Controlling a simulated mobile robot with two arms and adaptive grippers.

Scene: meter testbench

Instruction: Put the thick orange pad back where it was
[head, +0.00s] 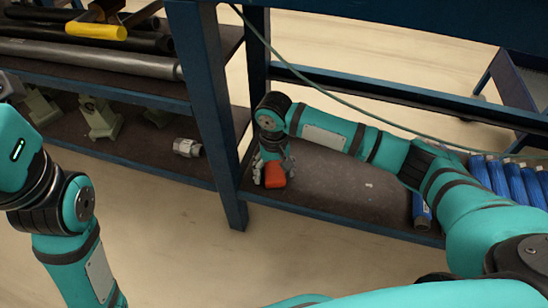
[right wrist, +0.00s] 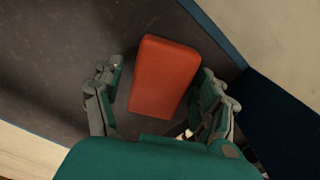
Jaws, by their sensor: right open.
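The thick orange pad (head: 275,175) lies on the dark lower shelf (head: 335,195), close to the blue upright. In the right wrist view the pad (right wrist: 164,77) sits between the spread fingers of my right gripper (right wrist: 158,100), nearer to the right-hand finger, with a clear gap on the left. My right gripper (head: 272,172) is open and reaches down over the pad in the head view, hiding part of it. My left arm shows at the left of the head view, but its gripper is out of the picture.
A blue upright post (head: 222,120) stands just left of the pad. Blue cylinders (head: 505,180) lie at the right end of the shelf. A silver fitting (head: 187,148) and grey-green stands (head: 98,118) sit on the left shelf. The shelf's middle is mostly clear.

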